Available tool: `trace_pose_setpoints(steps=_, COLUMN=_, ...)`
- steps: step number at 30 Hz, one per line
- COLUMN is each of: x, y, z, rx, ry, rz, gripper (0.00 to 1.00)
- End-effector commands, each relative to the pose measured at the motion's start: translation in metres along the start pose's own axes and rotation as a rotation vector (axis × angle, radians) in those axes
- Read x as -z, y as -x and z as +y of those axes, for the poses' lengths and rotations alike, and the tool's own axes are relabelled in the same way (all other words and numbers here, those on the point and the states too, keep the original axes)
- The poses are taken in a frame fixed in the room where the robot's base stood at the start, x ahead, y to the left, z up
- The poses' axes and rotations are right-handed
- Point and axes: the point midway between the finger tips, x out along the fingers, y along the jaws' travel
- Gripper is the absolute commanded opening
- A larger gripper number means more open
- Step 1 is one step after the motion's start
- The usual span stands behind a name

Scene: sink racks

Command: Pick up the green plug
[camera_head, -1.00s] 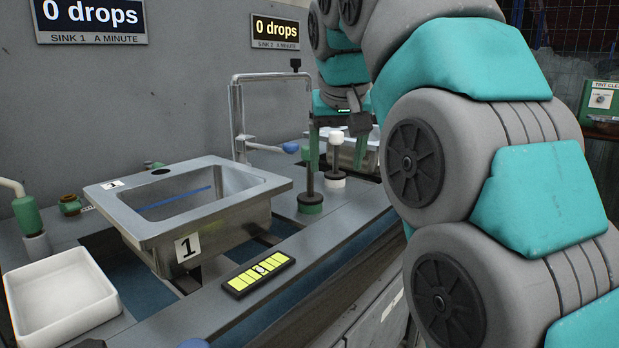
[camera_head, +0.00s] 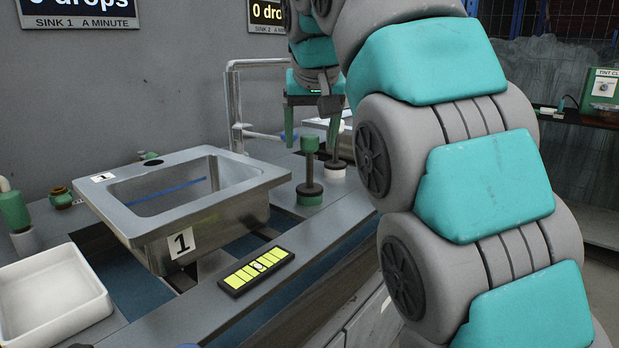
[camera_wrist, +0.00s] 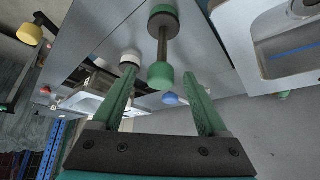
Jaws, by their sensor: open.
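The green plug (camera_head: 310,172) stands upright on the grey counter right of sink 1, with a green knob, a dark stem and a dark-and-green base. My gripper (camera_head: 311,149) is open, with its two green fingers pointing down and the knob appearing between their tips. In the wrist view the plug (camera_wrist: 160,74) shows its knob between the open fingertips of my gripper (camera_wrist: 161,78), with no clear contact. Its stem and base lie beyond. A white-topped plug (camera_head: 335,166) stands just to the right, partly hidden by a finger; it also shows in the wrist view (camera_wrist: 130,58).
Sink 1 (camera_head: 205,207) is to the left, with a metal pipe frame (camera_head: 234,105) behind. A yellow-and-black panel (camera_head: 257,270) lies on the counter's front. A white tray (camera_head: 97,304) is at left. The white plug and pipe frame are close to my gripper.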

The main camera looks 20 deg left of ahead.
Motion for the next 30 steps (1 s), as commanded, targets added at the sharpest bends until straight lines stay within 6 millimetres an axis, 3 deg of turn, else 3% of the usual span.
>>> trace_pose_setpoints(steps=11, x=-0.002, y=-0.012, z=0.000, rx=-0.001, ry=-0.001, rz=-0.009, gripper=0.76)
trace_pose_setpoints(steps=23, x=-0.002, y=-0.052, z=-0.001, rx=0.000, ry=-0.002, rz=-0.007, gripper=0.76)
trace_pose_setpoints(steps=30, x=-0.001, y=-0.055, z=-0.001, rx=0.000, ry=-0.002, rz=-0.003, gripper=0.76)
